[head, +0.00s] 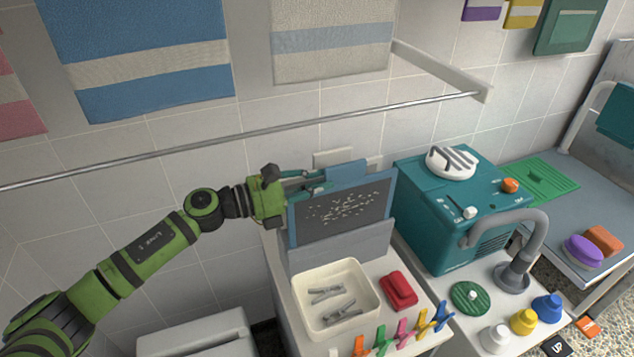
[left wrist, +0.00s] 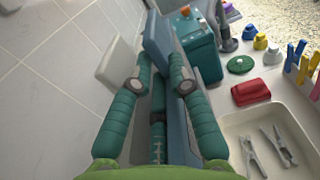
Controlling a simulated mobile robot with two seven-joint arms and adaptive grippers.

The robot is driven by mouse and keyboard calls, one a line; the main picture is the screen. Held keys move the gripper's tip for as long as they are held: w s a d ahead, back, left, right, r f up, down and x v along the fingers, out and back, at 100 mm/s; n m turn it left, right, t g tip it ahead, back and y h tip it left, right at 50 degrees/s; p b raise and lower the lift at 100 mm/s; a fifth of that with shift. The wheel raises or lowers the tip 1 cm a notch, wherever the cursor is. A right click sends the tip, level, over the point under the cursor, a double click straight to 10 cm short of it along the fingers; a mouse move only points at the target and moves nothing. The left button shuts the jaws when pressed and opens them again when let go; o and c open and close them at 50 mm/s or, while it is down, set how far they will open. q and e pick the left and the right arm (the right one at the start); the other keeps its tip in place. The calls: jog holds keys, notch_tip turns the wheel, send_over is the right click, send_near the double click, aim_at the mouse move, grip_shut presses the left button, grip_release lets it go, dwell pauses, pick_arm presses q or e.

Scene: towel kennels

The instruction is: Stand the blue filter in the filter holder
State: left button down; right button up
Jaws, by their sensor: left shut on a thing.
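The blue filter (head: 342,206) is an upright panel with a blue frame, a top tab and a dark mesh flecked with pale lint. The filter holder (head: 340,247) looks like a grey-blue stand on the white counter. Its front wall hides the filter's lower edge, so I cannot tell how deep the filter sits. My left gripper (head: 312,181) is shut on the filter at its upper left part. In the left wrist view the fingers (left wrist: 154,80) close near the filter's blue tab (left wrist: 157,42). My right gripper is not in view.
A cream tray (head: 302,311) with grey clips stands in front of the holder, beside a red object (head: 399,290) and several coloured pegs (head: 402,332). A teal machine (head: 460,215) stands close on the right. A metal rail (head: 240,132) runs along the tiled wall above.

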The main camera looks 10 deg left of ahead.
pick_arm(q)
jog(key=shift+f, duration=0.1)
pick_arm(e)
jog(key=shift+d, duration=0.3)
pick_arm(q)
jog(key=shift+f, duration=0.1)
jog(key=shift+f, duration=0.15)
jog(key=c, duration=1.2)
grip_release()
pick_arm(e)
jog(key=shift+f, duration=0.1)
pick_arm(q)
jog(key=shift+a+r, duration=0.1)
jog(key=shift+r, duration=0.1)
jog(key=shift+b+v, duration=2.35)
jog(key=shift+v, duration=3.6)
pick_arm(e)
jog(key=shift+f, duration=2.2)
